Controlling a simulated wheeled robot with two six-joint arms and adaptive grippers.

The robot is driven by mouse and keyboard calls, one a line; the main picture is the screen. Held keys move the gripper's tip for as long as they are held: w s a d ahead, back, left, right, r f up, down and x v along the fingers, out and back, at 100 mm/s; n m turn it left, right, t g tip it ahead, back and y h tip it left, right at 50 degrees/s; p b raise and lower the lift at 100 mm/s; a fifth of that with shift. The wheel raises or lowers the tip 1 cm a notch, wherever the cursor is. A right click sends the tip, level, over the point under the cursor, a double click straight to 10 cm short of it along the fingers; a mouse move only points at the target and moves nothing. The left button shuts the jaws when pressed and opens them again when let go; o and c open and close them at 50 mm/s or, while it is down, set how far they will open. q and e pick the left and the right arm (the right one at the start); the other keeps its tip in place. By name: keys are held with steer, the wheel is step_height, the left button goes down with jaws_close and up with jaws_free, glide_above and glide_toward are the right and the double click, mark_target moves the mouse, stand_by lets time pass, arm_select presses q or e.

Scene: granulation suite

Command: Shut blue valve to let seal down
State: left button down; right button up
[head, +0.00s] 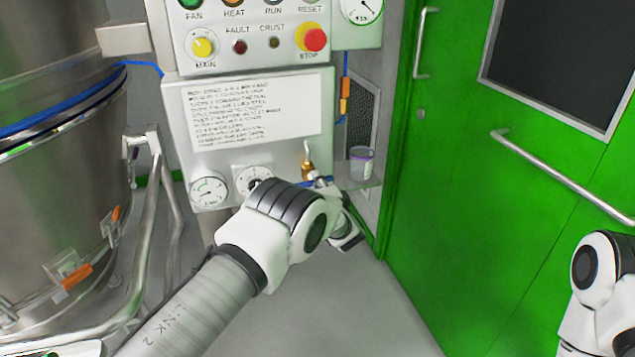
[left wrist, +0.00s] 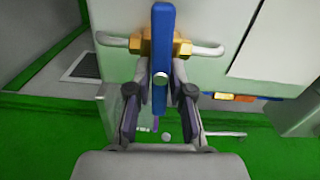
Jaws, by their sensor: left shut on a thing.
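The blue valve handle (left wrist: 161,45) stands upright in the left wrist view, crossing the brass valve body (left wrist: 183,47) and its horizontal metal pipe (left wrist: 208,51). My left gripper (left wrist: 160,98) is shut on the handle's lower end, one dark finger on each side. In the head view, the brass fitting (head: 308,168) and a bit of the blue handle (head: 316,183) show at the panel's lower right corner. My left wrist hides most of the gripper there. My right arm shows at the right edge, but its gripper is out of view.
The control panel (head: 185,140) carries buttons, a notice and gauges. A large steel vessel (head: 60,200) with a pipe frame is at left. A green door (head: 450,200) is at right.

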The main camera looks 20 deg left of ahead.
arm_select(q)
steer(key=shift+m, duration=0.6)
steer(key=c, duration=1)
jaws_free()
steer(key=shift+c, duration=0.2)
steer(key=v, duration=0.7)
steer(key=shift+s+d, duration=0.2)
steer(key=shift+f, duration=0.1)
